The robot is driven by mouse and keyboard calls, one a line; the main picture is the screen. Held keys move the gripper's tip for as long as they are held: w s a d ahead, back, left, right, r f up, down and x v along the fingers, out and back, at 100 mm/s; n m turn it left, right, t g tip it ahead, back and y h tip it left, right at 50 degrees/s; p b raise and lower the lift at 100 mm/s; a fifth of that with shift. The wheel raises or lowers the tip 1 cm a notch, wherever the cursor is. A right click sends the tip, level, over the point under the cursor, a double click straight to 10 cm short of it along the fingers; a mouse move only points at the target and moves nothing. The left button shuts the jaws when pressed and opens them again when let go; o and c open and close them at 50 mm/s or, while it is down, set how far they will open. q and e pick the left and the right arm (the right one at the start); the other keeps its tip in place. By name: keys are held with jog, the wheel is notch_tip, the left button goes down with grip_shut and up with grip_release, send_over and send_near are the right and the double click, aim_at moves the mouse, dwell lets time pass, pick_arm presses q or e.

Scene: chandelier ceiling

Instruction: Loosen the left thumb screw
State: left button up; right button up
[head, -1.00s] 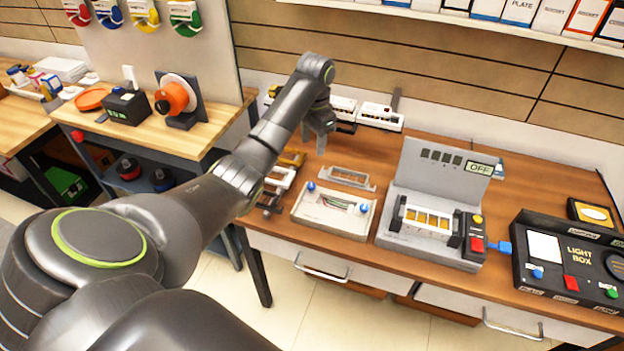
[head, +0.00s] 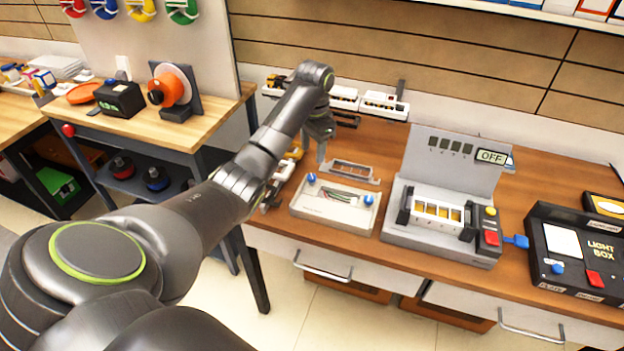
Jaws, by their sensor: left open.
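The left thumb screw (head: 311,178) is a blue knob on the left end of a white tray-like housing (head: 327,209) on the bench. A second blue thumb screw (head: 368,200) sits at the housing's right end. Several coloured wires (head: 346,197) lie inside the housing. My left gripper (head: 321,155) is open and points down, above and just behind the left thumb screw, apart from it as far as I can tell. A grey frame-like cover (head: 349,171) lies behind the housing. My right gripper is not in view.
A grey machine with a raised panel reading OFF (head: 491,157) stands right of the housing. A black light box (head: 571,255) is at the far right. Small white units (head: 384,105) line the back. Parts lie under my left arm.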

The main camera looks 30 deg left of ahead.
aim_at(311, 176)
pick_arm(q)
notch_tip(311, 176, down, 9)
jog(key=shift+a+r+p, duration=0.15)
jog(key=shift+r+p, duration=0.05)
jog(key=shift+p, duration=0.3)
